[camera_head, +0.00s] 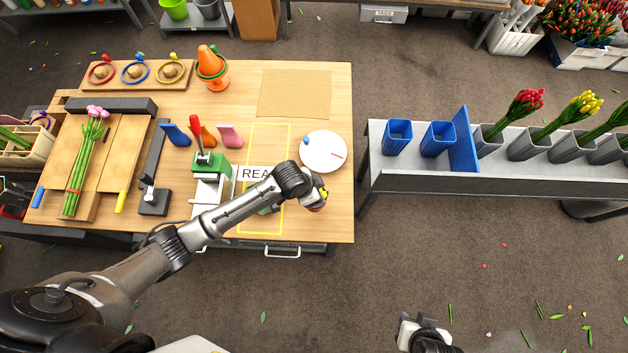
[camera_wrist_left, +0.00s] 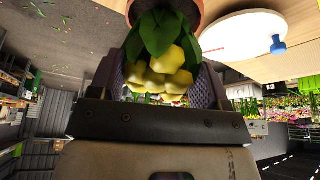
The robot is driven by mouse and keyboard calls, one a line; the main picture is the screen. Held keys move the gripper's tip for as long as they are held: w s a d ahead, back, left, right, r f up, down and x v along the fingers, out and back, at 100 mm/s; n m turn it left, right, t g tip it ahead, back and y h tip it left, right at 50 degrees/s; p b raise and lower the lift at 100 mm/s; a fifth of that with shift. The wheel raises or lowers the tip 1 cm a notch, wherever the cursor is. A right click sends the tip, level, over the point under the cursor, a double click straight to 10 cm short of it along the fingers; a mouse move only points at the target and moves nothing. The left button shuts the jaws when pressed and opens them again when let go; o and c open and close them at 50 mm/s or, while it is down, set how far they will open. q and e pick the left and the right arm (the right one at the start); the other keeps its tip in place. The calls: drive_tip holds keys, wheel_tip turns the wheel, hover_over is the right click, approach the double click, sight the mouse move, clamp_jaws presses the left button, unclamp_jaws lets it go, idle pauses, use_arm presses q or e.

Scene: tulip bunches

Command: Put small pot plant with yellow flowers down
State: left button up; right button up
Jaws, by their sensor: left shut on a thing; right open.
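The small pot plant shows in the left wrist view, with yellow flowers (camera_wrist_left: 160,76), broad green leaves and a terracotta pot (camera_wrist_left: 183,8) cut off by the top edge. My left gripper (camera_wrist_left: 157,88) is shut on this plant, one finger on each side of the flowers and leaves. In the head view, my left gripper (camera_head: 316,197) is over the table's right part, and only a little yellow of the plant (camera_head: 323,192) shows. Whether the pot touches the table is hidden. My right gripper (camera_head: 418,333) is open and empty at the bottom edge, over the floor.
A white round plate (camera_head: 323,155) with a small blue piece lies on the wooden table (camera_head: 335,90) behind my left gripper. A yellow-outlined area (camera_head: 265,135) and a green press (camera_head: 210,170) are to its left. A grey bench (camera_head: 400,180) with blue holders stands right.

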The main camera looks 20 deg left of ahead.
use_arm(q)
drive_tip(key=shift+f, duration=2.05)
drive_tip(key=o, duration=1.3)
drive_tip(key=v, duration=1.2)
drive_tip(key=shift+d+p, duration=0.1)
drive_tip(key=shift+p, duration=0.25)
drive_tip(key=shift+s+a+r+n+y, duration=0.6)
drive_tip(key=shift+s+a+n, duration=0.45)
drive_tip(key=shift+s, duration=2.2)
drive_tip(key=shift+s+a+r+n+y, duration=0.6)
drive_tip(key=shift+s+n, duration=0.75)
drive_tip(key=shift+s, duration=1.95)
drive_tip(key=shift+s+a+r+n+y, duration=0.4)
drive_tip(key=shift+s+a+r+n, duration=0.55)
drive_tip(key=shift+s, duration=2.3)
